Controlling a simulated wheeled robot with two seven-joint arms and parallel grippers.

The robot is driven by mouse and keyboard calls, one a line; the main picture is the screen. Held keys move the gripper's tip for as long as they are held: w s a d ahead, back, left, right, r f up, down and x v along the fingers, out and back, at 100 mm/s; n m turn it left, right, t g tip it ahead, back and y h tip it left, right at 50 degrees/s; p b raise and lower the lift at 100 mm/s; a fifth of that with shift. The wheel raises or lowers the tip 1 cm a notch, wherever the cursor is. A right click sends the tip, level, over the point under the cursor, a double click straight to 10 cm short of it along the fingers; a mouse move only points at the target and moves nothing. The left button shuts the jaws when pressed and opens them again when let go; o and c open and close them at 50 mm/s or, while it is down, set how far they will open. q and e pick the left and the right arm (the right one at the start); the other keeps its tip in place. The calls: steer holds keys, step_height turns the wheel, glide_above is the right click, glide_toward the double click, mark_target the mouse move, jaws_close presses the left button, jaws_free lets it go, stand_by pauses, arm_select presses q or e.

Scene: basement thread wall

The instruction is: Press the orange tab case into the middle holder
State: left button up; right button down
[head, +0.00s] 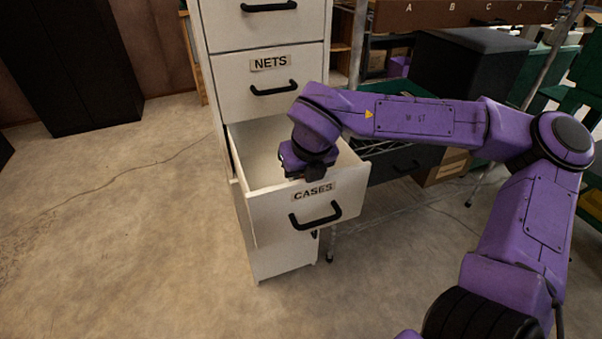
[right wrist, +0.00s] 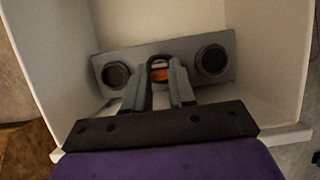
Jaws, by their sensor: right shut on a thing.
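The open drawer labelled CASES (head: 322,208) holds a grey block (right wrist: 132,57) with round holders, seen in the right wrist view. The left holder (right wrist: 116,75) and the right holder (right wrist: 212,60) look dark and empty. My right gripper (right wrist: 159,84) reaches down into the drawer, with its fingers over the middle of the block. It is shut on the orange tab case (right wrist: 159,74), of which a small orange patch shows between the fingers. The middle holder is mostly hidden there, and I cannot tell how deep the case sits. My left gripper is not in view.
The drawer's walls (right wrist: 55,45) stand close around the gripper. The NETS drawer (head: 268,85) above is shut. A table with a dark drawer (head: 400,165) stands right of the cabinet. The floor (head: 120,220) at left is clear.

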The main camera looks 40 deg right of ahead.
steer(key=shift+f, duration=0.25)
steer(key=c, duration=0.9)
jaws_free()
steer(key=shift+o, duration=0.2)
steer(key=shift+r, duration=0.1)
steer(key=p+v, duration=0.2)
steer(key=v, duration=0.8)
steer(key=shift+s+r, duration=0.2)
